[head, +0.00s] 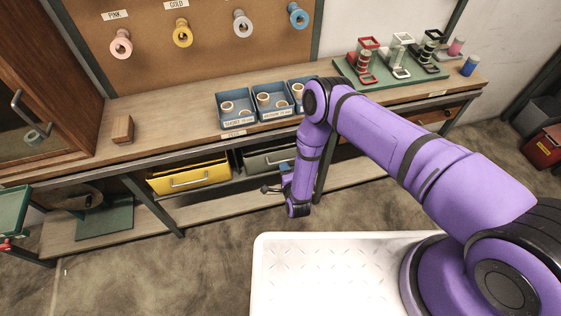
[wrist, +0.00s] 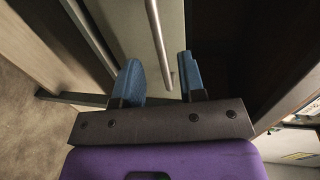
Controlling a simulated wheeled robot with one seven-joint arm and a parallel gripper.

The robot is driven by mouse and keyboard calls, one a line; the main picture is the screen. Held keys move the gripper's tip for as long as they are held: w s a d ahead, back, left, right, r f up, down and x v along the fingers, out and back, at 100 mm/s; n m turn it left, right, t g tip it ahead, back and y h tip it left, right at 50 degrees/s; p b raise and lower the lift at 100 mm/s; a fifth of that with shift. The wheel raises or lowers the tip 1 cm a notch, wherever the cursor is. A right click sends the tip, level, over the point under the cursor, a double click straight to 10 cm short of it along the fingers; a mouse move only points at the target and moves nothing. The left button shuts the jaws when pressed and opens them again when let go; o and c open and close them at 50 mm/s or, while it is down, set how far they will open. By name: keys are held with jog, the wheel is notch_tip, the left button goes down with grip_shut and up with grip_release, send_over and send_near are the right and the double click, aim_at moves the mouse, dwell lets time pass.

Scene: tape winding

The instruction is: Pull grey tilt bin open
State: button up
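The grey tilt bin (head: 257,160) sits under the bench, right of the yellow bin, and is partly hidden behind my arm in the head view. In the wrist view its grey front (wrist: 124,25) and metal bar handle (wrist: 158,40) show close up. My gripper (wrist: 159,58) has two blue fingers spread apart, with the handle's end between them. A gap shows on each side of the bar, so it is not clamped. In the head view my gripper (head: 284,168) is small and partly hidden, just in front of the grey bin.
A yellow bin (head: 190,176) with a handle stands left of the grey one. Bench legs (head: 150,203) and a lower shelf (head: 225,205) frame the space. Blue trays (head: 235,122) of rolls sit on the bench top. Open floor (head: 215,255) lies in front.

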jog(key=x, duration=0.5)
jog(key=shift+w+a, duration=0.15)
jog(key=shift+w, duration=0.15)
grip_shut()
